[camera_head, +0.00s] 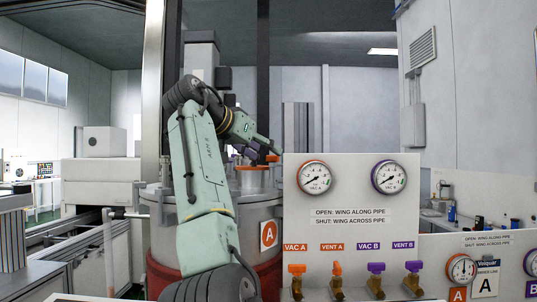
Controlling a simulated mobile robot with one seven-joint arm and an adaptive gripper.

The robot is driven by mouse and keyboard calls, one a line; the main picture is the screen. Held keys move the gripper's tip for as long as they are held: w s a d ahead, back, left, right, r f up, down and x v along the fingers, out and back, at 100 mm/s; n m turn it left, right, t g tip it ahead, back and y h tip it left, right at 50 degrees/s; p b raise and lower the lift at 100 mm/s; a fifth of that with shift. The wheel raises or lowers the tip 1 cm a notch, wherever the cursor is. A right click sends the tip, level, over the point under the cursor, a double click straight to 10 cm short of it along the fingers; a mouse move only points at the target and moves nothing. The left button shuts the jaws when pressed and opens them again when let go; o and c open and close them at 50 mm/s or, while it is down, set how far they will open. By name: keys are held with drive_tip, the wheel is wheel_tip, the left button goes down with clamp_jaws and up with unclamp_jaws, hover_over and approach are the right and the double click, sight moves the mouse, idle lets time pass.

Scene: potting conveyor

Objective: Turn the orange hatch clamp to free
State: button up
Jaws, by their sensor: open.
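A small orange part (272,158) shows just left of the grey panel's top corner, above the drum-shaped vessel (168,208) marked A. It looks like the orange hatch clamp, but it is too small and partly hidden to tell its turn position. An orange-rimmed fitting (252,168) stands on the vessel's lid to its left. My gripper (262,149) is at the end of my green arm, above the lid and close to the orange part. It is open; its fingers are small and partly hidden. I cannot tell whether it touches the clamp.
A grey panel (350,220) with two gauges stands in front right of the vessel. Its lower edge has orange valves (297,278) and purple valves (376,278). A second panel (500,250) stands at far right. A conveyor (70,240) runs at left. A pale post (153,90) rises behind my arm.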

drive_tip(key=v, duration=0.9)
drive_tip(key=shift+c, duration=0.2)
